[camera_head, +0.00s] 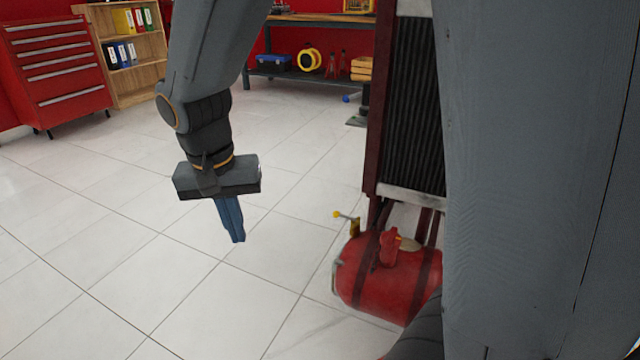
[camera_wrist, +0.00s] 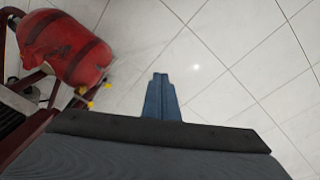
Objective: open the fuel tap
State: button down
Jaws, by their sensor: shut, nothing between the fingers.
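The fuel tap (camera_head: 349,222) is a small yellow-tipped lever on a brass-coloured body, at the top left of the red fuel tank (camera_head: 385,285) in the head view. In the wrist view the tap (camera_wrist: 94,98) shows as small yellow parts beside the red tank (camera_wrist: 62,45), at the left. My gripper (camera_head: 238,240) has blue fingers pointing down, closed together and empty. It hangs over the floor to the left of the tap, clearly apart from it. In the wrist view the fingertips (camera_wrist: 160,75) point at bare floor. Which way the tap is turned is hard to tell.
A radiator (camera_head: 413,105) in a dark red frame stands above the tank. A red tool cabinet (camera_head: 55,70), a wooden shelf (camera_head: 150,85) and a workbench (camera_head: 320,20) stand at the back. The tiled floor around my gripper is clear.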

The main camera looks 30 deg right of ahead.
jog(key=w+d+m+h+p, duration=0.1)
jog(key=w+d+m+p, duration=0.1)
jog(key=w+d+m, duration=0.35)
jog(key=w+d+m+h+p, duration=0.1)
jog(key=w+d+m+p, duration=0.15)
jog(key=d, duration=0.55)
jog(key=m+h+p, duration=0.1)
jog(key=m+p, duration=0.3)
jog(key=m, duration=0.2)
send_near(345, 217)
jog(key=w+r, duration=0.3)
jog(key=shift+w+d+g, duration=0.1)
jog(key=shift+w+g, duration=0.15)
jog(key=shift+g, duration=0.15)
jog(key=shift+f, duration=0.2)
jog(key=b+x, duration=0.2)
jog(key=x, duration=0.7)
jog(key=shift+d+f, duration=0.15)
jog(key=shift+f, duration=0.15)
jog(key=shift+n, duration=0.3)
